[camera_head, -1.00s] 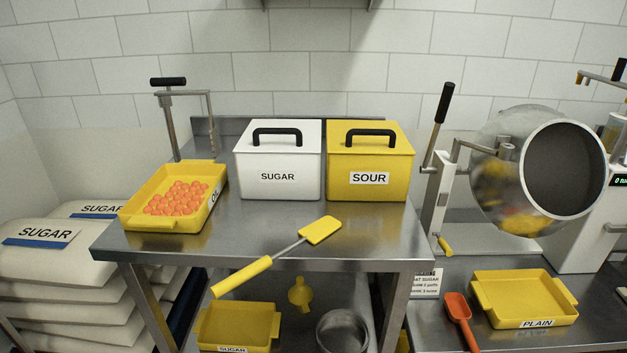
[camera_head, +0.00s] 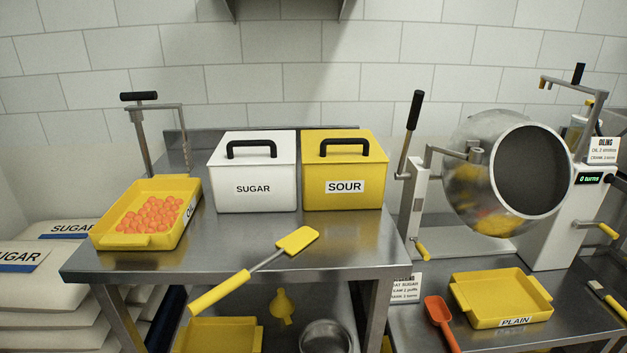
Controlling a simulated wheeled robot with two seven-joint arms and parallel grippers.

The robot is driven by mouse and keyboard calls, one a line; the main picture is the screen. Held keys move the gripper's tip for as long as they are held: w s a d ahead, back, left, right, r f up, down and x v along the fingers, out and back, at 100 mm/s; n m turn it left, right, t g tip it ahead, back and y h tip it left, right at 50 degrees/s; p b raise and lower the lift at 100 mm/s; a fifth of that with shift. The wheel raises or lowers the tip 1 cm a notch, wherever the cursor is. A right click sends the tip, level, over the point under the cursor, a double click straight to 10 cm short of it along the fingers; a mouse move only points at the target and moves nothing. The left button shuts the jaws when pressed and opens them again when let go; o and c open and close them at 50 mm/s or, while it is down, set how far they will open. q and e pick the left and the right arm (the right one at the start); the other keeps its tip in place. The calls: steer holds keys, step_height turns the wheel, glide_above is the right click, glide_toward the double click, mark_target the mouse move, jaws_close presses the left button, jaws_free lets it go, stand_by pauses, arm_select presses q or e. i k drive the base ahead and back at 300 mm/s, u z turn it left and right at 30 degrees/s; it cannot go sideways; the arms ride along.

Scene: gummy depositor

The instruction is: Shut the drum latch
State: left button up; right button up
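The steel drum (camera_head: 467,192) sits tilted on its stand at the right, its dark round mouth (camera_head: 533,172) facing forward and to the right. A white post (camera_head: 412,203) stands to the left of the drum. A long lever with a black grip (camera_head: 414,110) rises from the post, and a small yellow-tipped lever (camera_head: 423,252) slants down near its foot. I cannot tell which part is the drum latch, or whether it is open or shut. Neither of my grippers is in view.
A yellow PLAIN tray (camera_head: 502,301) and a red scoop (camera_head: 441,320) lie below the drum. The left table holds a tray of orange gummies (camera_head: 134,240), a white SUGAR bin (camera_head: 252,190), a yellow SOUR bin (camera_head: 344,187) and a yellow spatula (camera_head: 220,292).

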mark_target(425, 253)
steer(key=z, duration=1.85)
steer(key=k, duration=0.85)
steer(key=u, duration=0.75)
steer(key=i, duration=0.55)
steer(key=u, duration=0.05)
